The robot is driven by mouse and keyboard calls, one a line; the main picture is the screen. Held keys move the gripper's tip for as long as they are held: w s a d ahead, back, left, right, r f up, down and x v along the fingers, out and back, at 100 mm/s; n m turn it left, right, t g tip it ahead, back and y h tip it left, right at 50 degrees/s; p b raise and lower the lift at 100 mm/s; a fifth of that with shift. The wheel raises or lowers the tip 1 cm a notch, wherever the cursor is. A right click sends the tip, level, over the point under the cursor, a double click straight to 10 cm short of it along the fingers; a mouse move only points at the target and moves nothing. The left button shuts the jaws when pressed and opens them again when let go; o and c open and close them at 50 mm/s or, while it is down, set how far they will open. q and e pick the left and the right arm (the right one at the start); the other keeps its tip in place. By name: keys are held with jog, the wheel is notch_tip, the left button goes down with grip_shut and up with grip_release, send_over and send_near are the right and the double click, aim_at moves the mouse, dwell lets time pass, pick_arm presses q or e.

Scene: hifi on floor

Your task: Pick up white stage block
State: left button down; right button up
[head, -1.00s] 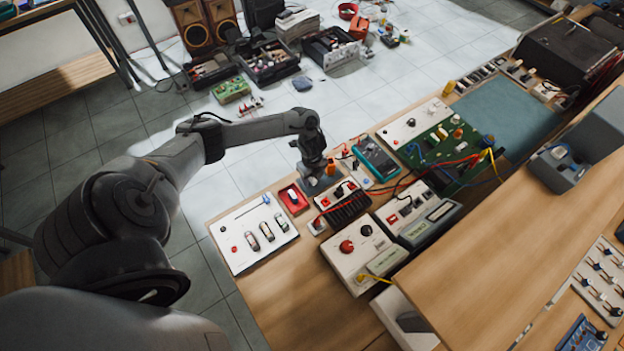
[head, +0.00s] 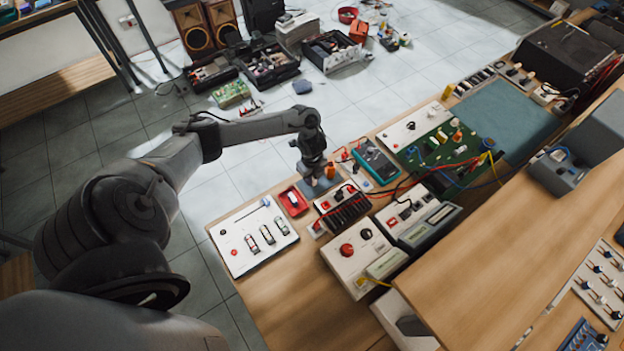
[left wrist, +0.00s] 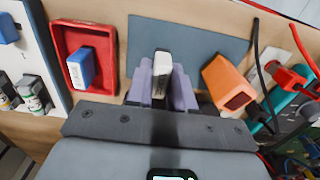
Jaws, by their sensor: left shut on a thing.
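The white stage block (left wrist: 161,66) stands between the two pale purple fingers of my left gripper (left wrist: 162,92) in the left wrist view. The gripper is shut on it, over the blue-grey mat (left wrist: 205,45). The block's lower part is hidden by the fingers and wrist. In the head view my left gripper (head: 313,175) is over the front of the bench, and the block is too small to make out there. My right gripper is not in view.
An orange block (left wrist: 228,83) stands close to the right of the fingers. A red tray (left wrist: 74,38) with a blue block (left wrist: 81,68) is to the left. A white panel (head: 240,255) and a black-slotted box with red leads (head: 342,205) are nearby on the bench.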

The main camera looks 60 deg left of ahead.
pick_arm(q)
notch_tip(320, 180, up, 2)
jog(key=w+d+r+p, duration=0.2)
jog(key=w+d+r, duration=0.4)
jog(key=d, duration=0.4)
jog(key=shift+w+r, duration=0.2)
jog(key=shift+r, duration=0.25)
jog(key=c, duration=1.6)
grip_release()
jog(key=shift+a, duration=0.1)
grip_shut()
jog(key=shift+r, duration=0.1)
